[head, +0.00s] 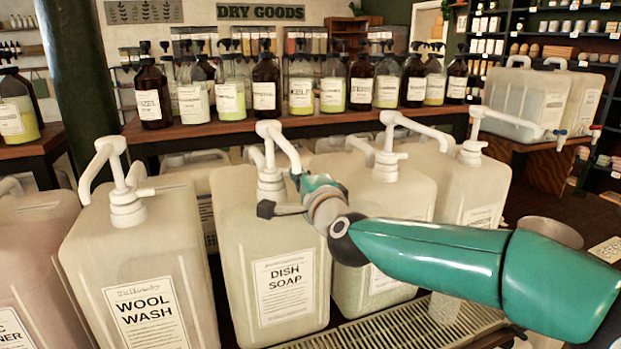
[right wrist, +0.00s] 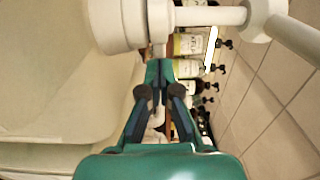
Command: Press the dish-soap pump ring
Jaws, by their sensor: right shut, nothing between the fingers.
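The dish soap bucket (head: 228,235) is a translucent, pale container with a white label reading DISH SOAP, in the middle of the head view. Its white pump has a ring-shaped collar (head: 270,185) at the base, a stem and a curved spout (head: 285,145). My right gripper (head: 299,178) is shut and empty, just right of the pump and by the spout's end. In the right wrist view the shut fingertips (right wrist: 158,66) are just below the white pump parts (right wrist: 120,25); whether they touch is unclear. My left gripper is out of view.
The wool wash bucket (head: 90,250) stands to the left, and other pump buckets (head: 405,180) to the right. A metal grate (head: 410,330) runs in front. A wooden shelf (head: 215,130) with bottles stands behind.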

